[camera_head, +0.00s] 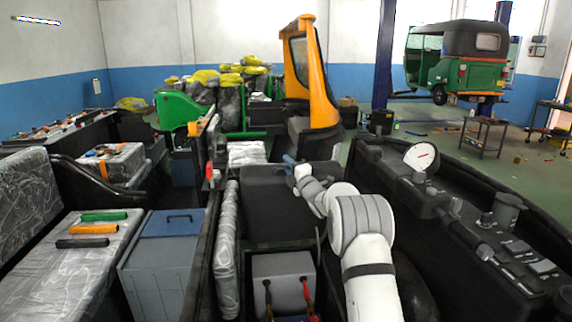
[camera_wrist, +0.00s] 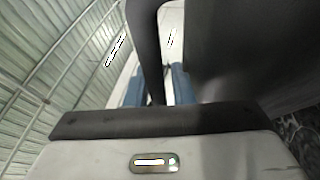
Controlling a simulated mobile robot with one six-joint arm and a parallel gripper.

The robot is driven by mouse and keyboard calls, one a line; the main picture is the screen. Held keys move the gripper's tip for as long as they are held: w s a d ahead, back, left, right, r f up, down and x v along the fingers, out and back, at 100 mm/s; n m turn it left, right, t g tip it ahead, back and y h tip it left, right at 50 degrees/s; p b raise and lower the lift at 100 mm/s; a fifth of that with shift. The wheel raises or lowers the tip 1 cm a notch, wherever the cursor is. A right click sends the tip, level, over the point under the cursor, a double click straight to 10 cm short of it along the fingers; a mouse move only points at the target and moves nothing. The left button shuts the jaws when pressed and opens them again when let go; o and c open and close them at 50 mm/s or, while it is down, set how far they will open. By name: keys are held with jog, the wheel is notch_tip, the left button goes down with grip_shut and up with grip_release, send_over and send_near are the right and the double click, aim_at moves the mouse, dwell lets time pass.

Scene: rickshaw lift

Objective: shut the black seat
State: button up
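The black seat (camera_head: 275,205) is in the middle of the head view, a dark panel standing up behind an open bay with a grey box in it. My gripper (camera_head: 291,161) is at the seat's upper edge, its blue fingers partly hidden by my wrist. In the wrist view, my gripper (camera_wrist: 158,88) has its two blue fingers apart. A dark curved band (camera_wrist: 148,45) passes between them, with a light gap on its right. A large dark surface fills the right side. I cannot tell whether the fingers touch the band.
The grey box (camera_head: 283,275) has red and black cable clamps. A dashboard with a white gauge (camera_head: 421,157) runs along the right. A wrapped grey roll (camera_head: 227,250) and a blue-lidded box (camera_head: 165,255) are on the left. An orange windshield frame (camera_head: 312,75) stands behind.

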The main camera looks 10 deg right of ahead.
jog(key=shift+c, duration=0.3)
grip_shut()
